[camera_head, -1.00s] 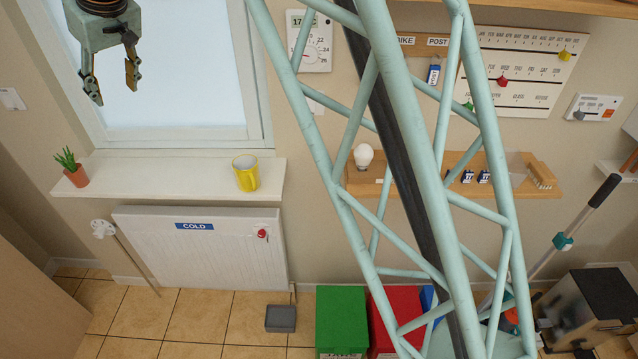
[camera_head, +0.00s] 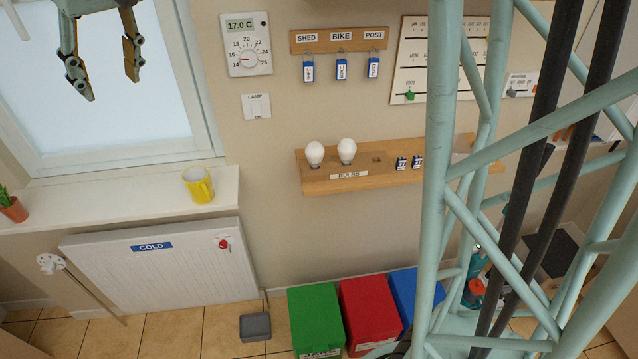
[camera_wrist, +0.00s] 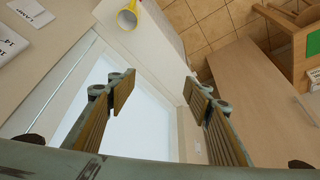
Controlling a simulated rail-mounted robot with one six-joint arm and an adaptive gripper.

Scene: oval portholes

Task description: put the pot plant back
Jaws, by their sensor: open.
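The pot plant (camera_head: 12,207), a small green plant in a terracotta pot, stands upright on the left part of the white window sill (camera_head: 110,209) in the head view, partly cut off by the left edge. I do not see it in the wrist view. My gripper (camera_head: 108,85) hangs in front of the window, higher in the picture than the sill and to the right of the plant. It is open and empty, well apart from the plant. The wrist view also shows its two fingers spread (camera_wrist: 158,92).
A yellow mug (camera_head: 199,186) stands on the sill's right part. Below is a white radiator (camera_head: 160,265) marked COLD. A wooden bulb shelf (camera_head: 340,180) and a key rack (camera_head: 340,41) are on the wall to the right. Green (camera_head: 316,318) and red (camera_head: 370,312) bins stand on the floor.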

